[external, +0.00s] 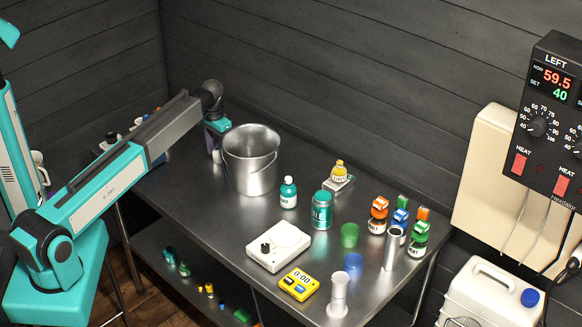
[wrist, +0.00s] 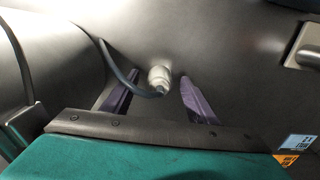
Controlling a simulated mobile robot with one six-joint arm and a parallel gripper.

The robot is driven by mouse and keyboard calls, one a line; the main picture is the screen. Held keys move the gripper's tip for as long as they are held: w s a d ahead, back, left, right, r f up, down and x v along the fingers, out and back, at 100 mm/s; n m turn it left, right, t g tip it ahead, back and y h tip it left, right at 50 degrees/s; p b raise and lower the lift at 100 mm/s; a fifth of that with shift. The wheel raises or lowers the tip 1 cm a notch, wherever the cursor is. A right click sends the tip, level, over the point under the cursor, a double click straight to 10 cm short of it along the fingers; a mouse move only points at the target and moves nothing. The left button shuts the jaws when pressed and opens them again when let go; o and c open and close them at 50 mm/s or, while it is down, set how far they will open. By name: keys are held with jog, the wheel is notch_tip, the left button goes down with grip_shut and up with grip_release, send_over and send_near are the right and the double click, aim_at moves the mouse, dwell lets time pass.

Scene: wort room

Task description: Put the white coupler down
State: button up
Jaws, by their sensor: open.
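The white coupler (wrist: 160,76) stands or lies on the steel table in the wrist view, with a dark hose (wrist: 130,82) curving from its near end off to the left. My gripper (wrist: 158,80) is open, its two purple fingers apart on either side of the coupler. I see a gap between the coupler and each finger. In the external view my gripper (external: 214,148) points down just left of the steel bucket (external: 250,167). I cannot make out the coupler in that view.
The bucket's curved wall (wrist: 50,65) is close on the left in the wrist view. Right of the bucket on the table (external: 215,225) are a teal bottle (external: 288,193), a teal can (external: 321,211), a white scale-like device (external: 279,246) and a yellow timer (external: 299,285).

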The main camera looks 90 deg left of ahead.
aim_at(217, 149)
dwell(0.3)
jog(key=c, duration=1.2)
jog(key=shift+c, duration=0.2)
jog(key=shift+r, duration=0.1)
jog(key=shift+r+b, duration=0.95)
jog(key=shift+r, duration=0.7)
jog(key=s+d+b, duration=0.1)
jog(key=s+d, duration=0.1)
jog(key=d, duration=0.1)
jog(key=s+d+b, duration=0.1)
jog(key=s+d, duration=0.2)
jog(key=d, duration=0.1)
jog(key=s+d+r+b, duration=0.1)
jog(key=s+d, duration=0.1)
jog(key=d, duration=0.2)
jog(key=shift+s, duration=0.35)
jog(key=shift+s+d+r+b, duration=0.15)
jog(key=shift+s+d+b, duration=0.1)
jog(key=shift+s+d, duration=0.25)
jog(key=shift+s+d+r+b, duration=0.1)
jog(key=shift+s+d+b, duration=0.15)
jog(key=shift+d, duration=0.3)
